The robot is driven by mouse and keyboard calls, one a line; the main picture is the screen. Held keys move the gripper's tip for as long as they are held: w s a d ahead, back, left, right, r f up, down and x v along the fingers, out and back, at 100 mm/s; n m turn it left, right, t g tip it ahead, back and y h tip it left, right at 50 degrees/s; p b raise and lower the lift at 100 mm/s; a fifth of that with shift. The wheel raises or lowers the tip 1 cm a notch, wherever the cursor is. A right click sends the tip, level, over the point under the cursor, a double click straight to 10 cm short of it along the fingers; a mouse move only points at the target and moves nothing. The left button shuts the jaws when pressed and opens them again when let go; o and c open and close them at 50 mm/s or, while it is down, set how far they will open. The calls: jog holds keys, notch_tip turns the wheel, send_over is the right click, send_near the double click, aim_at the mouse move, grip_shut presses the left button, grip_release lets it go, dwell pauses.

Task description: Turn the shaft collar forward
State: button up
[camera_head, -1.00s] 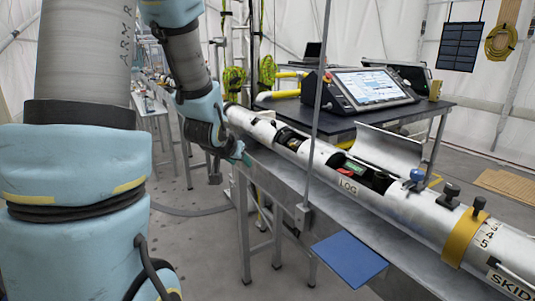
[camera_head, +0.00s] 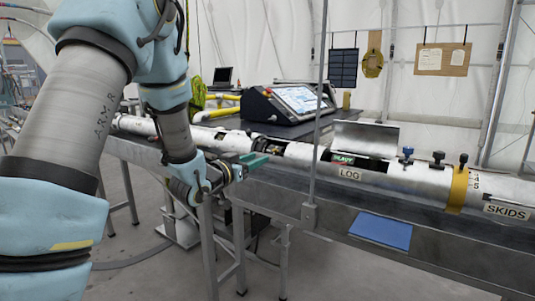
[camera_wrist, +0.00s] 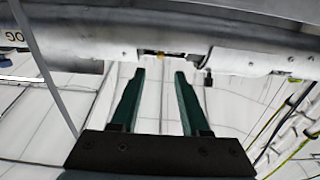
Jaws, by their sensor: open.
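A long white tube (camera_head: 390,177) lies along a metal bench. A yellow ring (camera_head: 457,188) with a black knob sits around it at the right, beside printed digits. A gap in the tube (camera_head: 268,145) shows darker parts inside. I cannot tell for sure which part is the shaft collar. My gripper (camera_head: 251,160), with green fingers, is beside the near side of the tube, left of the LOG label. In the wrist view my gripper (camera_wrist: 158,85) is open and empty. Its fingers point toward an opening in the tube, where a small yellowish part (camera_wrist: 160,55) shows.
A thin upright pole (camera_head: 317,110) stands in front of the tube, right of my gripper. A raised cover (camera_head: 366,134) stands behind the tube's open section. A blue pad (camera_head: 381,230) lies on the bench front. A console with a screen (camera_head: 298,99) stands behind.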

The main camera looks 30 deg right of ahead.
aim_at(273, 151)
jog(key=p+x, duration=0.1)
jog(key=x, duration=0.7)
jog(key=shift+d+p, duration=0.1)
jog(key=shift+p, duration=0.2)
grip_shut()
